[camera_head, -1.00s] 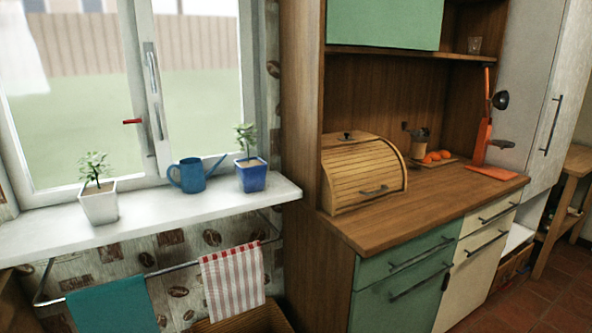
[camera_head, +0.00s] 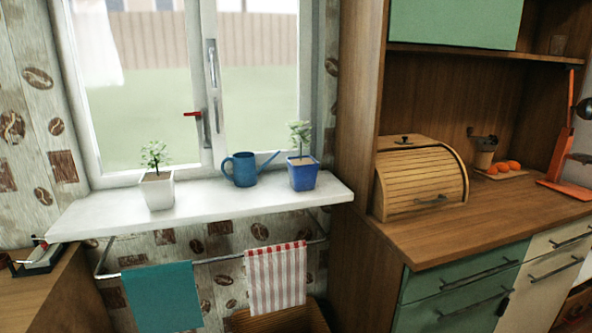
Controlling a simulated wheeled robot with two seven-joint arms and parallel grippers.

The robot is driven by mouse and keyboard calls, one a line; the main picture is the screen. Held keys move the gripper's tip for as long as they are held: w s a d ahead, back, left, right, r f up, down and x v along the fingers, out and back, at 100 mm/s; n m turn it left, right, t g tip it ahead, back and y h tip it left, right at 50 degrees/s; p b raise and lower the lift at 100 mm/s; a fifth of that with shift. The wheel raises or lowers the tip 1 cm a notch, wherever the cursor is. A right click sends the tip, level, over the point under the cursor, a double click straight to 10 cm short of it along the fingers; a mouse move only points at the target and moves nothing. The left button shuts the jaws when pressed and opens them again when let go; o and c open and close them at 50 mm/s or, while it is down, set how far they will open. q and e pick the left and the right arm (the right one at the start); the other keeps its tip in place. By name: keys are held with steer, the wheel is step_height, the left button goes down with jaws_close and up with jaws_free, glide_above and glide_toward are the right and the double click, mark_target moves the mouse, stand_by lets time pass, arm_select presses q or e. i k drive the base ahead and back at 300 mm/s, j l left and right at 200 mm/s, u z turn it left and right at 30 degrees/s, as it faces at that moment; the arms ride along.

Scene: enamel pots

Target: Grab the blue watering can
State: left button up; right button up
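The blue watering can (camera_head: 243,171) stands upright on the white windowsill (camera_head: 105,213), in front of the window. Its handle is on the left and its spout points up to the right. It is between a white potted plant (camera_head: 158,190) on its left and a blue potted plant (camera_head: 303,173) on its right, and the spout tip comes close to the blue pot's plant. Neither of my grippers is in view.
A rail below the sill holds a teal towel (camera_head: 162,297) and a striped towel (camera_head: 275,279). A wooden cabinet with a bread box (camera_head: 420,181) stands to the right. A wooden surface (camera_head: 45,285) with small items is at lower left. A wicker basket (camera_head: 280,318) sits below.

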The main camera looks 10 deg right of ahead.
mark_target(245, 173)
steer(key=i+j+z, duration=0.25)
steer(key=i+j, duration=0.6)
steer(key=j, duration=0.15)
